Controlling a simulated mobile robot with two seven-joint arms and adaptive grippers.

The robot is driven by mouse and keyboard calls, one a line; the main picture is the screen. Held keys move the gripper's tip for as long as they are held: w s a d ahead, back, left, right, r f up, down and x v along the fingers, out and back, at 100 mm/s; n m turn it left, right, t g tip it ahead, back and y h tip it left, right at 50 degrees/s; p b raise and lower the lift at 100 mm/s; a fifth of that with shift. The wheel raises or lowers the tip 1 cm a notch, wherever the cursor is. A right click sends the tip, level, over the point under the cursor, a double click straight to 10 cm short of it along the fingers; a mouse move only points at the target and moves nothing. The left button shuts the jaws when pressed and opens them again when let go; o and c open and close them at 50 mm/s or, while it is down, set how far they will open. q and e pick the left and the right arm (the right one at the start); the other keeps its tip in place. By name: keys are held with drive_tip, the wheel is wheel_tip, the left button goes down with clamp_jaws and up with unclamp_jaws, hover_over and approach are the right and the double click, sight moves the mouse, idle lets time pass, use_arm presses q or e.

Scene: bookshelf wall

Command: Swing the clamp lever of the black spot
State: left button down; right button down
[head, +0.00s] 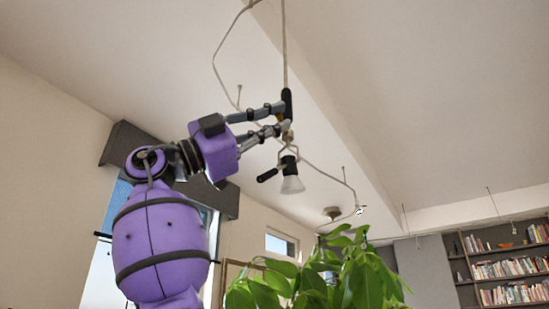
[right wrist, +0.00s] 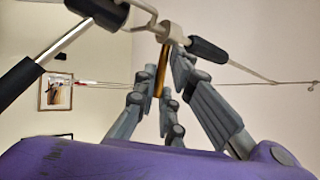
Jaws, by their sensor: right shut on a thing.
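The black spot (head: 289,165) hangs from a cable track under the ceiling, its pale bulb (head: 292,184) tilted down. A black handle (head: 267,175) sticks out at its left. Above it are an upright black grip (head: 287,103) and a short brass-coloured piece (head: 287,138). My right gripper (head: 284,116) reaches these from the left and is shut on the clamp lever. In the right wrist view, the grey fingers (right wrist: 164,82) close about a brass-coloured rod (right wrist: 161,72) below a pale clamp body (right wrist: 172,31). The exact contact is partly hidden. My left gripper is not in view.
A thin cable (head: 218,63) loops around the spot, close to my fingers. A leafy plant (head: 345,275) stands below. Bookshelves (head: 505,265) are far right, and a dark window valance (head: 125,145) is behind my arm. Air to the right is mostly clear.

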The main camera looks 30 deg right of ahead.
idle(0.4)
drive_tip(key=c, duration=1.8)
unclamp_jaws()
drive_tip(key=shift+c, duration=0.2)
drive_tip(key=v, duration=1.2)
